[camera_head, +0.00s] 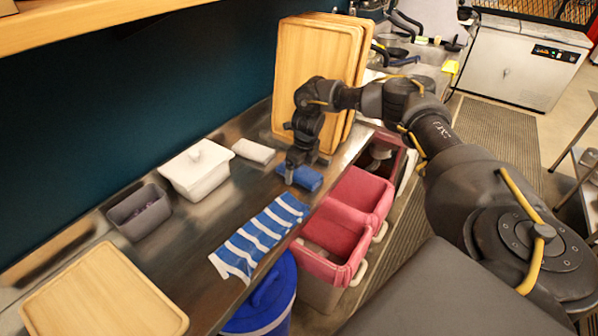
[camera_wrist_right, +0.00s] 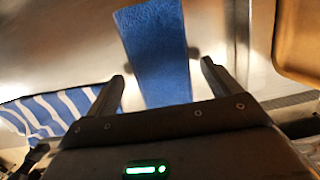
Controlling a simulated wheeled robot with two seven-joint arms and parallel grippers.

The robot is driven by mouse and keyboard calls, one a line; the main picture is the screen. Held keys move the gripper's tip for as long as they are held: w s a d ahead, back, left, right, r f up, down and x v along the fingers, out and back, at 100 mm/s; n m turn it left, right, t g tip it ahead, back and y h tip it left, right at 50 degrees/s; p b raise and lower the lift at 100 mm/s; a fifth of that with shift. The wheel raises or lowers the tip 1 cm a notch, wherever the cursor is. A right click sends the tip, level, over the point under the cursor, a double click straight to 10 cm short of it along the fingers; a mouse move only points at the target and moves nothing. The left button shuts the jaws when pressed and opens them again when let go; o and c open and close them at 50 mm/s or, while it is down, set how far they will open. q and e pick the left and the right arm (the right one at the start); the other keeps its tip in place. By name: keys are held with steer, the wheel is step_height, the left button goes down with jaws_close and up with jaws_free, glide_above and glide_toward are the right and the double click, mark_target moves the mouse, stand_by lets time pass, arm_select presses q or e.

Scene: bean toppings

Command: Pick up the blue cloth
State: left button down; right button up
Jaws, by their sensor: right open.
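The blue cloth (camera_head: 304,178) is a small folded plain blue piece on the metal counter, near its front edge. In the right wrist view the blue cloth (camera_wrist_right: 157,52) extends from the top down between the two fingers. My right gripper (camera_head: 298,176) is above the cloth, pointing down, and hides part of it. In the right wrist view my right gripper (camera_wrist_right: 162,78) is open, with one finger on each side of the cloth. Whether the fingers touch it I cannot tell. My left gripper is not in view.
A blue-and-white striped towel (camera_head: 258,238) lies left of the cloth, over the counter edge. A white lidded dish (camera_head: 196,172), white block (camera_head: 254,151) and grey container (camera_head: 139,212) stand behind. Wooden boards (camera_head: 315,75) lean close behind my right gripper. Pink-lined bins (camera_head: 357,195) stand below.

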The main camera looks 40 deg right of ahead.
steer(key=shift+f, duration=0.6)
steer(key=c, duration=1.1)
steer(key=shift+o, duration=0.2)
steer(key=shift+r, duration=0.15)
steer(key=shift+w+r, duration=0.1)
steer(key=shift+r, duration=0.4)
steer(key=s+r, duration=0.2)
steer(key=s+r+b, duration=0.1)
steer(key=r, duration=0.2)
steer(key=s+r+b, duration=0.1)
steer(key=s+r, duration=0.1)
steer(key=r, duration=0.1)
steer(key=shift+s+r, duration=0.1)
steer(key=shift+s, duration=0.25)
steer(key=shift+s+r+p, duration=0.2)
steer(key=shift+s+r, duration=0.4)
steer(key=shift+s, duration=0.8)
steer(key=shift+s+r+p, duration=0.2)
steer(key=shift+s+r, duration=0.4)
steer(key=shift+s, duration=0.85)
steer(key=shift+s+r+p, duration=0.2)
steer(key=shift+s+r, duration=0.4)
steer(key=shift+s, duration=0.8)
